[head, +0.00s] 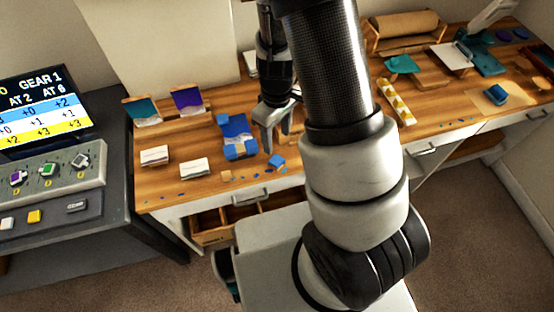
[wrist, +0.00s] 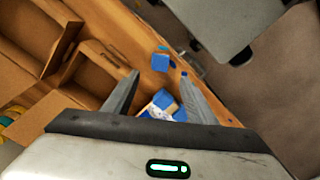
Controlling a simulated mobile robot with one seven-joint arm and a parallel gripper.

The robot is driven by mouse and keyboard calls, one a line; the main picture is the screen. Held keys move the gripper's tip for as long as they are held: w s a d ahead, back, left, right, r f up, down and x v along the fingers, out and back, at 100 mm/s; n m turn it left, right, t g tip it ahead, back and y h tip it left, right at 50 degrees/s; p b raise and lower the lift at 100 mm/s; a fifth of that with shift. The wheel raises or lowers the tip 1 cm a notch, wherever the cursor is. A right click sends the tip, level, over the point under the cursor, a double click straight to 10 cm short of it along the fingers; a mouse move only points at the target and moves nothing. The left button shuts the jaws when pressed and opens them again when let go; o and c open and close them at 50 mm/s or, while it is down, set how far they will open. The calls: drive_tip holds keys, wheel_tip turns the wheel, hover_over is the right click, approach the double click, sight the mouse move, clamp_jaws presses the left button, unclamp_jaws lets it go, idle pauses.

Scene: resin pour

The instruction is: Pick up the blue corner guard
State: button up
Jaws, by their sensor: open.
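A small blue block-like piece, which looks like the blue corner guard (head: 277,161), lies on the wooden table near its front edge. In the wrist view the piece (wrist: 160,62) shows just beyond the fingertips, roughly centred between them. My gripper (head: 276,144) points down above the table, behind this piece in the head view. Its two fingers are apart with nothing held between them, as the wrist view also shows (wrist: 159,76). I cannot tell the exact height of the fingertips above the table.
A larger blue holder (head: 238,147) stands left of my gripper, with white cards (head: 194,168) further left. An open wooden drawer (head: 212,232) juts out below the table front. Another blue piece (head: 495,94) lies on a tan mat at right. Small blue bits dot the front edge.

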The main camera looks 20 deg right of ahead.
sight(277, 160)
wheel_tip(277, 160, down, 10)
drive_tip(key=shift+f, duration=0.25)
drive_tip(key=c, duration=1.1)
